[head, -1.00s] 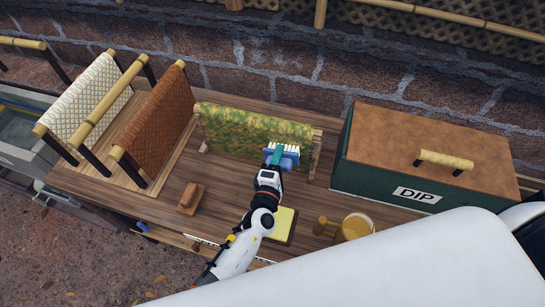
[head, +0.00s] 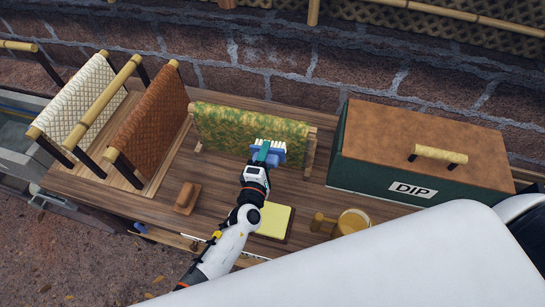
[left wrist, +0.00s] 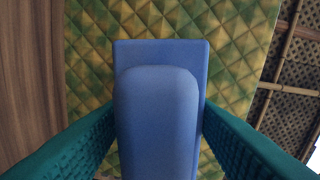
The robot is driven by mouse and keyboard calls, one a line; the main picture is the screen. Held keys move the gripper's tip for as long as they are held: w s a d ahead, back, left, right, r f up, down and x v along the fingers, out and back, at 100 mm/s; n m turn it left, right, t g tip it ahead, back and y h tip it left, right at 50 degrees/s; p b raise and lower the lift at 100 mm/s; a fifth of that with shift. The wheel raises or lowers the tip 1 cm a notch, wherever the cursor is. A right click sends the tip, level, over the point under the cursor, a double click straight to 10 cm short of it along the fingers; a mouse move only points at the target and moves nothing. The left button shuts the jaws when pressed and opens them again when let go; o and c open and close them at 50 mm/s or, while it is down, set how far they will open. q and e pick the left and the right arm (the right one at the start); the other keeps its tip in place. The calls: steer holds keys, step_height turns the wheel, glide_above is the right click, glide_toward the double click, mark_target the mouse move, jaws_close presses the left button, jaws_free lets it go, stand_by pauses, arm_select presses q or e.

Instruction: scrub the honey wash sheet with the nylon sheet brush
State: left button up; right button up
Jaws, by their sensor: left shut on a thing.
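A green-and-yellow quilted sheet (head: 225,125) hangs over a low wooden stand at the back of the table. My left gripper (head: 262,156) is shut on the blue brush (head: 280,158), whose pale bristles face the lower right part of this sheet. In the left wrist view the blue brush (left wrist: 158,120) sits between the teal fingers, with the quilted sheet (left wrist: 95,30) filling the space behind it. Whether the bristles touch the sheet cannot be told. My right gripper is not in view.
A brown woven sheet (head: 150,120) and a cream one (head: 85,105) hang at left. A green DIP box (head: 360,170) stands at right. A wooden block (head: 187,198), yellow pad (head: 273,220) and wooden mug (head: 352,222) are on the table. A brick wall runs behind.

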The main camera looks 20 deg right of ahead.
mark_target(254, 151)
arm_select(q)
steer(key=shift+w+a+r, duration=0.15)
steer(key=shift+w+a, duration=0.15)
steer(key=shift+a, duration=0.05)
steer(key=shift+w+a, duration=0.4)
steer(key=shift+a, duration=0.2)
steer(key=shift+w+a, duration=0.35)
steer(key=shift+a, duration=0.25)
steer(key=shift+w+a, duration=0.65)
steer(key=shift+a, duration=0.35)
steer(key=shift+b, duration=0.3)
